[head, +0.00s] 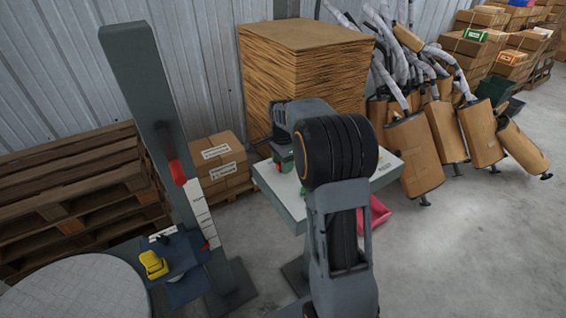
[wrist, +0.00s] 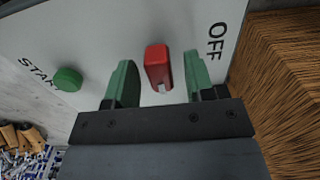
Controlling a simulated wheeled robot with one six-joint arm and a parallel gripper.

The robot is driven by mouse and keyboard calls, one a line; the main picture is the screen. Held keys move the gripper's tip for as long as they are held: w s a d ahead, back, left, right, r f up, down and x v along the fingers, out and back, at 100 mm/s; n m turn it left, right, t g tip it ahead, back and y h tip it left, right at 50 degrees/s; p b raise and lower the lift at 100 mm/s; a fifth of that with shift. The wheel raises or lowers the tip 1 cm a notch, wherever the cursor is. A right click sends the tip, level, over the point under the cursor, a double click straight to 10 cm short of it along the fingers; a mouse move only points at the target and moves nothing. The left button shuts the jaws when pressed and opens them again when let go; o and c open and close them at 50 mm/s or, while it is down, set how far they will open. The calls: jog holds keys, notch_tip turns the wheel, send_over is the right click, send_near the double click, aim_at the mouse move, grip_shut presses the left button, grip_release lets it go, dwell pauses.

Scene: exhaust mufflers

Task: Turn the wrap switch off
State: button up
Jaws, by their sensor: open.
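The wrap switch (wrist: 157,66) is a red block-shaped lever on a pale panel (wrist: 105,30), with a small light tip at its lower end. It shows in the wrist view near the word OFF (wrist: 217,42). My gripper (wrist: 160,80) is open, with one green finger on each side of the switch and visible gaps between. Whether the fingers touch the panel is unclear. In the head view, the panel (head: 292,204) lies partly behind my arm, which hides much of it and of my gripper (head: 282,158).
A green START button (wrist: 68,79) sits left of the fingers. A stack of brown sheets (head: 305,45) stands behind the panel. A grey post (head: 150,85) and pallets (head: 70,185) are left. Wrapped mufflers (head: 445,130) lean at right; the floor at front right is clear.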

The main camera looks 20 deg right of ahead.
jog(key=shift+f, duration=0.1)
grip_shut()
dwell(0.5)
jog(key=shift+n, duration=0.4)
jog(key=n+p, duration=0.1)
jog(key=n, duration=0.7)
jog(key=shift+n, duration=0.3)
jog(key=n+p, duration=0.1)
jog(key=n, duration=0.3)
jog(key=shift+n, duration=2.5)
